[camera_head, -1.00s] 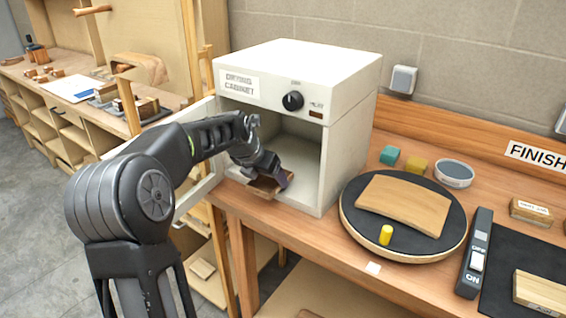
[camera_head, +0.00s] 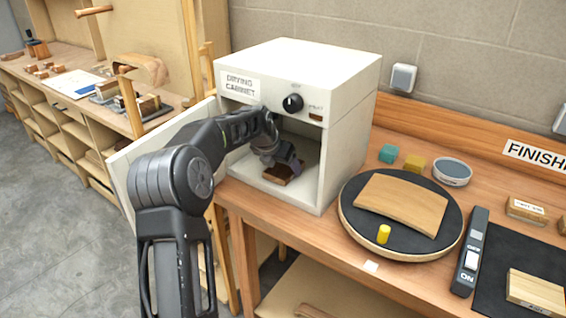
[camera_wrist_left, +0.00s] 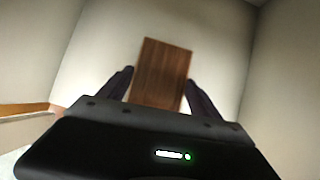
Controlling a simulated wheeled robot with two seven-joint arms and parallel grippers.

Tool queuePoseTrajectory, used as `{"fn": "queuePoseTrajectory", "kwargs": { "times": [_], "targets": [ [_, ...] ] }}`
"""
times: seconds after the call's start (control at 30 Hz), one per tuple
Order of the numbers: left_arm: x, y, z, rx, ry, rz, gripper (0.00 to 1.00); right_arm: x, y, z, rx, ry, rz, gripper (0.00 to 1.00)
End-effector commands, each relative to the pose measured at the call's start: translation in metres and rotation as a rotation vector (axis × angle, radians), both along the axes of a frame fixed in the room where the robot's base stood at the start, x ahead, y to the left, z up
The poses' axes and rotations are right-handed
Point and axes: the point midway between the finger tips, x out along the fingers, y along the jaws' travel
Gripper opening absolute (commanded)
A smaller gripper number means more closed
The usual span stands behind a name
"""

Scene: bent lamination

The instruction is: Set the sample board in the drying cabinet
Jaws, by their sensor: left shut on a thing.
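The drying cabinet (camera_head: 348,140) is a white box with an open front, a black knob and a name label. Its door (camera_head: 125,158) stands open to the left. My left gripper (camera_head: 284,167) reaches in through the opening and is shut on the dark brown sample board (camera_head: 278,177), low inside near the cabinet floor. In the left wrist view the board (camera_wrist_left: 162,72) is a flat dark wood rectangle between the two fingers of the gripper (camera_wrist_left: 160,80), with pale cabinet walls around it. I cannot tell whether the board touches the floor. My right gripper is out of view.
Right of the cabinet a black-topped round turntable (camera_head: 362,236) bears a curved wooden board (camera_head: 403,203) and a yellow peg (camera_head: 384,234).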

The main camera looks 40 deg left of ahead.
Motion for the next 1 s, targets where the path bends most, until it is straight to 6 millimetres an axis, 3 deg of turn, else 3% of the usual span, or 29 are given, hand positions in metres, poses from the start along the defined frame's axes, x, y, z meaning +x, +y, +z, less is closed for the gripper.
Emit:
{"fn": "queuePoseTrajectory", "kwargs": {
  "times": [0.37, 0.4, 0.63, 1.0],
  "targets": [
    [0.0007, -0.0003, -0.0041, 0.002, -0.004, 0.000, 0.28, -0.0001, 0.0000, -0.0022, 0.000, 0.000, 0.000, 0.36],
    [0.0005, -0.0004, -0.0031, 0.001, -0.004, -0.001, 0.77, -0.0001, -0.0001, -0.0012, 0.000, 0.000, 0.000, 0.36],
    [0.0004, -0.0003, -0.0031, 0.001, -0.004, -0.001, 0.96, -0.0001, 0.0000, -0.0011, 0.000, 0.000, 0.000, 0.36],
    [-0.0003, -0.0001, 0.0001, 0.002, -0.005, 0.000, 0.97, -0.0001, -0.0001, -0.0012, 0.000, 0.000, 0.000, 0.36]
  ]
}}
